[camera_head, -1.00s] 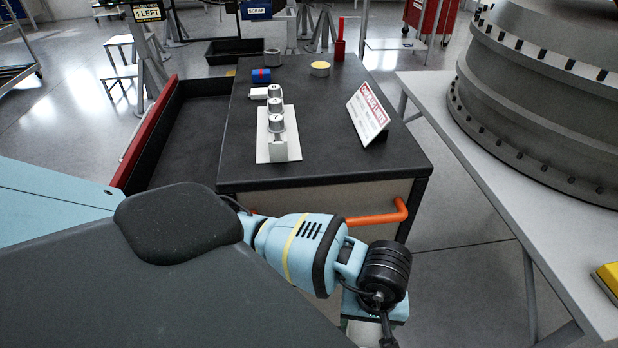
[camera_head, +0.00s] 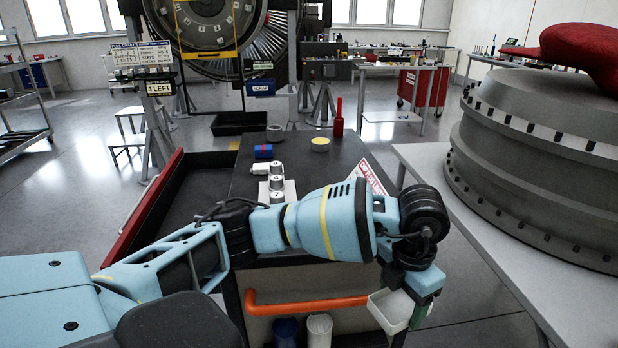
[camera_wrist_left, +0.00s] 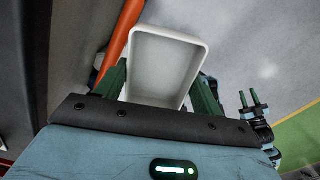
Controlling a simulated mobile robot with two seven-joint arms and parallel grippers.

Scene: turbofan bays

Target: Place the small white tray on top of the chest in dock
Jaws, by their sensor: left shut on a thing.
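The small white tray (camera_head: 390,308) hangs at my left gripper (camera_head: 413,305), in front of the chest's near right corner and below its top. In the left wrist view, the tray (camera_wrist_left: 165,62) is tilted and empty, held between the green fingers of the left gripper (camera_wrist_left: 160,88). The chest (camera_head: 315,170) has a dark top and an orange handle (camera_head: 310,304) on its near side. My left arm hides the near part of the top. My right gripper (camera_wrist_left: 249,98) shows small in the left wrist view, its fingers apart and empty.
White gauge-like pieces (camera_head: 277,184), a blue item (camera_head: 263,151), a grey ring (camera_head: 274,133), a yellow-topped roll (camera_head: 320,144), a red item (camera_head: 338,118) and a sign (camera_head: 370,172) stand on the chest. A grey table (camera_head: 500,230) with a large engine casing (camera_head: 540,150) is at right.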

